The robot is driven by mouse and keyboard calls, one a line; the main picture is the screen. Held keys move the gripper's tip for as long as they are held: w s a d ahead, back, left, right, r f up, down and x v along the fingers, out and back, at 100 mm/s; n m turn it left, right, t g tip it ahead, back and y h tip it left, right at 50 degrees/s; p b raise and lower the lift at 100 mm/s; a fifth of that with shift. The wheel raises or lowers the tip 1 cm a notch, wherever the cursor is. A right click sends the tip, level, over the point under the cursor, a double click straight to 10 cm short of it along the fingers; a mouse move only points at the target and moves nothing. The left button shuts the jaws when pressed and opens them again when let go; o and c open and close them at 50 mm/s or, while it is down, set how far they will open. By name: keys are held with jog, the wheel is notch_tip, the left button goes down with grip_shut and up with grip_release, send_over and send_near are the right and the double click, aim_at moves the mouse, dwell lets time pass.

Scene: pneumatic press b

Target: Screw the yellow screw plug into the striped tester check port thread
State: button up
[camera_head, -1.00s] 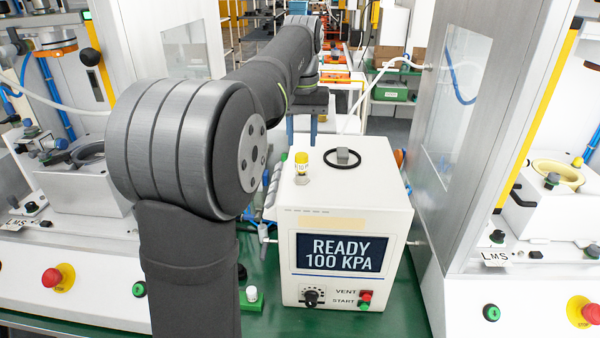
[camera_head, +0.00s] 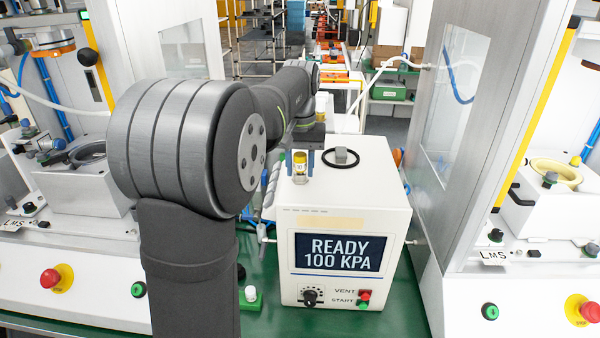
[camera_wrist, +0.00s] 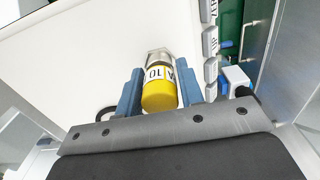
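The yellow screw plug (camera_head: 300,159), with a white label band, stands upright on top of the white tester (camera_head: 325,222). A metal hex piece sits at its lower end; I cannot tell whether it belongs to the plug or to a port. My gripper (camera_head: 300,162) has its blue fingers down on either side of the plug, with narrow gaps showing in the head view. In the wrist view the plug (camera_wrist: 160,92) lies between the fingertips (camera_wrist: 159,88). A grey part inside a black ring (camera_head: 341,158) is on the tester top, to the right. The thread is hidden.
The tester's display reads READY 100 KPA, above a knob (camera_head: 311,297) and red and green buttons (camera_head: 364,299). A small fixture with a white-capped button (camera_head: 251,294) stands left of the tester. Press cabinets stand on both sides.

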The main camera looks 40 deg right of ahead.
jog(key=c, duration=0.5)
jog(key=shift+m, duration=0.9)
jog(key=shift+m, duration=0.8)
jog(key=shift+m, duration=0.9)
